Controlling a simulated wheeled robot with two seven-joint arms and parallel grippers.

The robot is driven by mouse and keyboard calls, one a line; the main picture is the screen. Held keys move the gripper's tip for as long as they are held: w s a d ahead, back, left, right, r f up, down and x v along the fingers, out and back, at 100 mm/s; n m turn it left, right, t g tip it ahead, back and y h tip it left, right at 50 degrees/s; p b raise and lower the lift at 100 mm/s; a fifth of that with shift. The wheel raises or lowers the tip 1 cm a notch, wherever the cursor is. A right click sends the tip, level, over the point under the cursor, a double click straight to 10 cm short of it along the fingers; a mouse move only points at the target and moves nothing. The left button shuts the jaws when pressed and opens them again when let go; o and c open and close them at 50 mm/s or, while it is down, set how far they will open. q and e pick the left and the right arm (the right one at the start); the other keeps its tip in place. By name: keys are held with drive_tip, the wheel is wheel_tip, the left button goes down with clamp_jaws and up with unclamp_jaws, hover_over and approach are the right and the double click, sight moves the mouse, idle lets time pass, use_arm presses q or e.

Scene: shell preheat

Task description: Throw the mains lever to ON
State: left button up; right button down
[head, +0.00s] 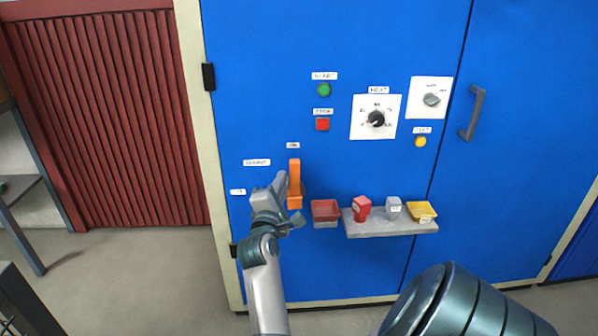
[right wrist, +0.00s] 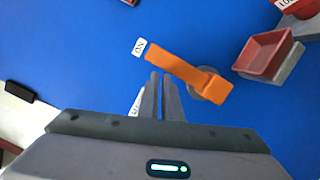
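The orange mains lever (head: 294,180) is on the blue cabinet front and stands upright in the head view. Its upper end is just below a small white label (head: 293,145). In the right wrist view the lever (right wrist: 180,68) runs from its grey round pivot up to the white label (right wrist: 139,47), which appears to read ON. My right gripper (head: 280,185) is beside the lever on its left, below its upper end. In the wrist view its fingers (right wrist: 161,76) are together with nothing between them. Whether they touch the lever cannot be told. My left gripper is not in view.
A red tray (head: 325,209) is right of the lever. A grey shelf (head: 385,229) holds a red block (head: 361,207), a grey block (head: 393,206) and a yellow tray (head: 421,211). Buttons and a dial (head: 376,118) are above. Cabinet front left of the lever is bare except for labels.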

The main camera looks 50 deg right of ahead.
sight(295, 163)
drive_tip(key=s+r, duration=0.1)
drive_tip(key=r, duration=0.1)
drive_tip(key=s+r+p, duration=0.1)
drive_tip(key=r, duration=0.1)
drive_tip(key=s+d+r+p, duration=0.1)
drive_tip(key=r, duration=0.1)
drive_tip(key=shift+s+r, duration=0.2)
drive_tip(key=shift+s, duration=0.1)
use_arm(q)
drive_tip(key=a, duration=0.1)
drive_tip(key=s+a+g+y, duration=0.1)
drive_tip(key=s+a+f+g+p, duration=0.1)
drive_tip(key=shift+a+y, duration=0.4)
use_arm(e)
drive_tip(key=s+d+r, duration=0.1)
drive_tip(key=s+r, duration=0.3)
drive_tip(key=s, duration=0.4)
drive_tip(key=shift+d+r, duration=0.15)
drive_tip(key=shift+d, duration=0.05)
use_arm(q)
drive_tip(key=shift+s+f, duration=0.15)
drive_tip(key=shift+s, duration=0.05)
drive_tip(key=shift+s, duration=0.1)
